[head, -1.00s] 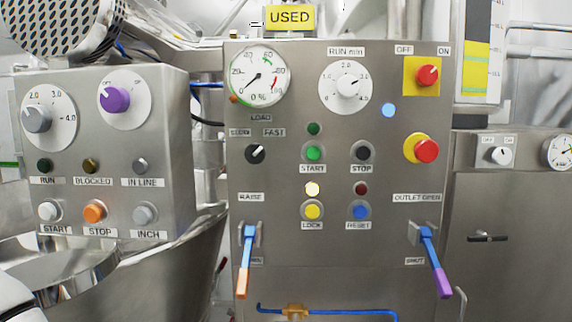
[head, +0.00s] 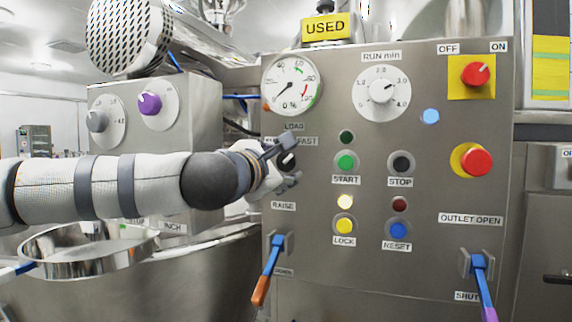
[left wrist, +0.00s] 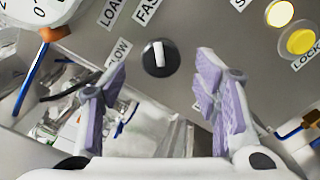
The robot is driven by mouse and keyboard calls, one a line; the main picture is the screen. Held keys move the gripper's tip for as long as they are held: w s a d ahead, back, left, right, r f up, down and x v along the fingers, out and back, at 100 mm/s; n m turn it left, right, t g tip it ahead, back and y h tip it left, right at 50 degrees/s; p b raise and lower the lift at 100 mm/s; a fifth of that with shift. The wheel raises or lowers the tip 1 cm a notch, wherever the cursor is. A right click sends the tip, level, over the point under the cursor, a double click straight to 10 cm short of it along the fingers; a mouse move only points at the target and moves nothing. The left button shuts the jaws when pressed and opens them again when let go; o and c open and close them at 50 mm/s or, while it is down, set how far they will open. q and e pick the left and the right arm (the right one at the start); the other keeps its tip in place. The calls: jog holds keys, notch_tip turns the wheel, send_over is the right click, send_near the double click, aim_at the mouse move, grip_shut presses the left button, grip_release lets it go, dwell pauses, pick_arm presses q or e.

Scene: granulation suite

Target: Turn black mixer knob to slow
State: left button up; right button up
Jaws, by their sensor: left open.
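The black mixer knob (left wrist: 157,57) is a small round selector with a white bar on the steel panel. In the left wrist view the bar stands nearly upright in the picture. In the head view my left gripper (head: 294,160) is at the panel, and its fingers cover most of the knob and part of the SLOW/FAST labels. In the left wrist view the purple-padded fingers of this gripper (left wrist: 162,75) are spread, one on each side below the knob, with nothing between them. Contact with the knob cannot be seen. My right gripper is out of view.
The load gauge (head: 291,84) is above the knob. The blue raise lever (head: 271,265) hangs below. A smaller control box (head: 190,118) stands left, behind my arm.

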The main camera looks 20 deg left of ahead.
aim_at(285, 161)
pick_arm(q)
jog(key=w, duration=0.3)
jog(key=shift+w+d, duration=0.1)
jog(key=shift+w, duration=0.3)
jog(key=c, duration=1.1)
jog(key=shift+c, duration=0.2)
